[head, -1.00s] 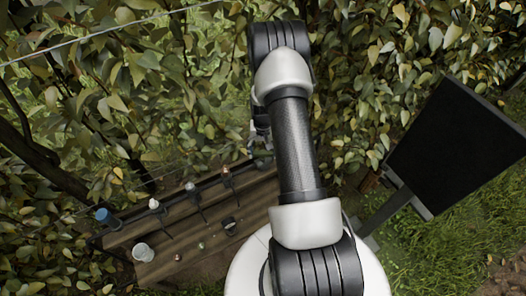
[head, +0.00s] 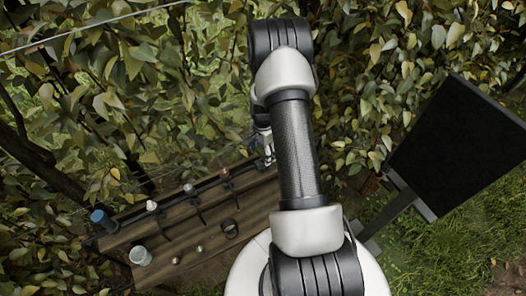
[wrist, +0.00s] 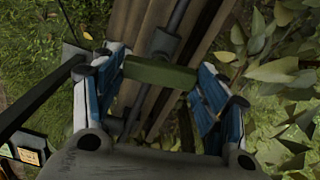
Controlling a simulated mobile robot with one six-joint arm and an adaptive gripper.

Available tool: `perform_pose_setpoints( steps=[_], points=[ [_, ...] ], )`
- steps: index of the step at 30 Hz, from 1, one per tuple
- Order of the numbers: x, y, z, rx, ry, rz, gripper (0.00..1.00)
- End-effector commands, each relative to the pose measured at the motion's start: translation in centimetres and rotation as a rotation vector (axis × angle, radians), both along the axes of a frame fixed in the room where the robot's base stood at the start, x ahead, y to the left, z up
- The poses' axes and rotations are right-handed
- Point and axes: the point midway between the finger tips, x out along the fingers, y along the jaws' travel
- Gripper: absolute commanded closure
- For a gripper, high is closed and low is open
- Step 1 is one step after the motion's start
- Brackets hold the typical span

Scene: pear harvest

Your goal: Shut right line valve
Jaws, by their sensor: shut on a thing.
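In the wrist view, a dark green bar-shaped handle (wrist: 160,74) lies crosswise between the two blue-padded fingers of my gripper (wrist: 158,92). The fingers are shut on its two ends. A dark grey line with a rounded fitting (wrist: 163,42) runs behind the handle along brown wooden boards. In the head view, my gripper (head: 266,150) is at the right end of the wooden bench, partly hidden by my arm. The handle cannot be made out there.
The wooden bench (head: 195,212) carries several dark clips with small knobs, a blue cup (head: 103,218) and a white cup (head: 140,256). Leafy branches (head: 150,90) crowd behind it. A black panel (head: 455,145) on a post stands at the right over grass.

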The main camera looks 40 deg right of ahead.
Motion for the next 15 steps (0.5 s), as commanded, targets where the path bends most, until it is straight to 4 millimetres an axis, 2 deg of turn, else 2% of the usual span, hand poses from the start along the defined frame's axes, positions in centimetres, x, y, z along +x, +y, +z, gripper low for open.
perform_pose_setpoints(
  steps=[6, 15],
  points=[
    [0.04, -0.04, 0.03, -0.001, -0.001, -0.113, 0.57],
    [0.04, -0.05, 0.06, -0.001, -0.001, -0.180, 0.57]
  ],
)
